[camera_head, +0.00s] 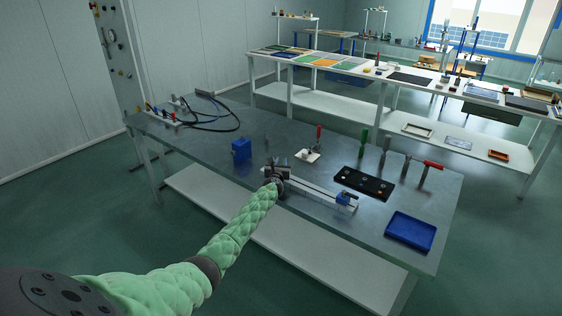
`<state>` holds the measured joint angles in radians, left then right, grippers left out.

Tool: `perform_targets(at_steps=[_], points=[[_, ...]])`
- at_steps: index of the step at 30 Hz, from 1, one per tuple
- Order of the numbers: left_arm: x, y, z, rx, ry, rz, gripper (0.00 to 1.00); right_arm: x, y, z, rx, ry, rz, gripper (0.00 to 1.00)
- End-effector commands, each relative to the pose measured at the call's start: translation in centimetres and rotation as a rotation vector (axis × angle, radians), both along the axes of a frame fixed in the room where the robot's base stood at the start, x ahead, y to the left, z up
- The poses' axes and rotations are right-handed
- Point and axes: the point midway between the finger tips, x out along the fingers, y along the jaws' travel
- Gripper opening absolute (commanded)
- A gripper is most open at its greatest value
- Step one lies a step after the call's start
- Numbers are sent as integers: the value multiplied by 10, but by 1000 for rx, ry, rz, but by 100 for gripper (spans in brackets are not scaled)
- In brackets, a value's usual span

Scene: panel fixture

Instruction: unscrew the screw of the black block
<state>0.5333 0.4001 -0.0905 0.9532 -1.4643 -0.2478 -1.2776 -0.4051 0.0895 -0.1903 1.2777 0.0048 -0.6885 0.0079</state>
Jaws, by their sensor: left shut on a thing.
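My left arm, in a green padded sleeve, reaches up from the lower left in the head view. My left gripper (275,173) is at the left end of a pale rail fixture (314,189) on the grey table. It is shut on a small part there, which the gripper hides. Dark parts sit close around the fingers, and I cannot clearly tell the black block from the gripper. The screw cannot be made out. A blue block (345,198) sits at the rail's right end. My right gripper is not in view.
A black plate (364,183) with several round parts lies behind the rail. A blue tray (410,231) is at the right, and a blue box (241,149) stands left of the gripper. Upright tools (385,152) line the back edge; cables (212,117) lie far left.

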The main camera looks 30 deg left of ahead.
Motion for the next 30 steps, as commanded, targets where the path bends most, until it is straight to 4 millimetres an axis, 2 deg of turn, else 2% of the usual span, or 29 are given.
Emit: perform_targets(at_steps=[10,11,14,24,30], points=[[0,0,-1,0,0,13,1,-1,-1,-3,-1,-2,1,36],[0,1,-1,0,0,13,26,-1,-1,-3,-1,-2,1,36],[0,1,-1,0,0,12,45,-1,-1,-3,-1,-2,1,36],[-2,0,0,0,0,12,45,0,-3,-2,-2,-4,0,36],[-15,-6,0,1,0,11,45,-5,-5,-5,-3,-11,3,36]])
